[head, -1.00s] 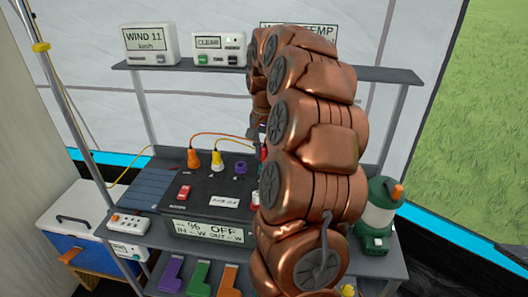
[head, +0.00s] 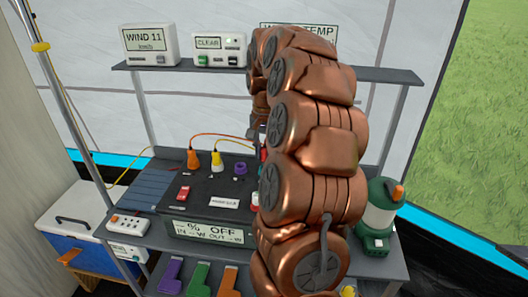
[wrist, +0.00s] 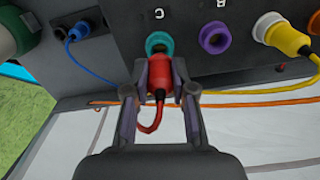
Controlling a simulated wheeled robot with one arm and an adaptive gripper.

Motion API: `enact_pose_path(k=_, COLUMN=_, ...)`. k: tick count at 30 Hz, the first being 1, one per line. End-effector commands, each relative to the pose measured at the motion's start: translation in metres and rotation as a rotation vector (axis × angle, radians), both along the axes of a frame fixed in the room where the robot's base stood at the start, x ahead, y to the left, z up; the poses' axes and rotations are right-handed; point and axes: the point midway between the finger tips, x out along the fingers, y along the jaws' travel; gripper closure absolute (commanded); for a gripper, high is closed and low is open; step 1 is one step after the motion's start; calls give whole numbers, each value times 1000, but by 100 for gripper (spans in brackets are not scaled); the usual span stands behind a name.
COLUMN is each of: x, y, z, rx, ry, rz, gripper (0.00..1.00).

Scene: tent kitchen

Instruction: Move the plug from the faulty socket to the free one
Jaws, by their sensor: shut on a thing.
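In the wrist view my gripper (wrist: 160,95) is shut on a red plug (wrist: 159,76) with a red cord looping below it. The plug's front is close to a teal socket ring (wrist: 160,43) marked C. I cannot tell for sure whether it is seated or just apart from it. An empty purple socket (wrist: 214,40), marked B, is to its right. It also shows in the head view (head: 240,168). A yellow plug (wrist: 288,35) sits in the socket farther right.
An orange plug (head: 193,160) stands on the power unit (head: 207,187). A blue plug (wrist: 77,33) with a blue cord is at the left in the wrist view. A green lantern (head: 376,210) stands right of my arm. A shelf (head: 190,68) with display boxes is above.

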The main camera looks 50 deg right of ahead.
Motion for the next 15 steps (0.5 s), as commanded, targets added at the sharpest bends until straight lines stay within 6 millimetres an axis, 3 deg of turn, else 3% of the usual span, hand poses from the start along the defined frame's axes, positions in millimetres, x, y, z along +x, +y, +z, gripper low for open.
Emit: enact_pose_path(k=15, x=0, y=0, z=-8, rx=0, ry=1, rz=0, gripper=100)
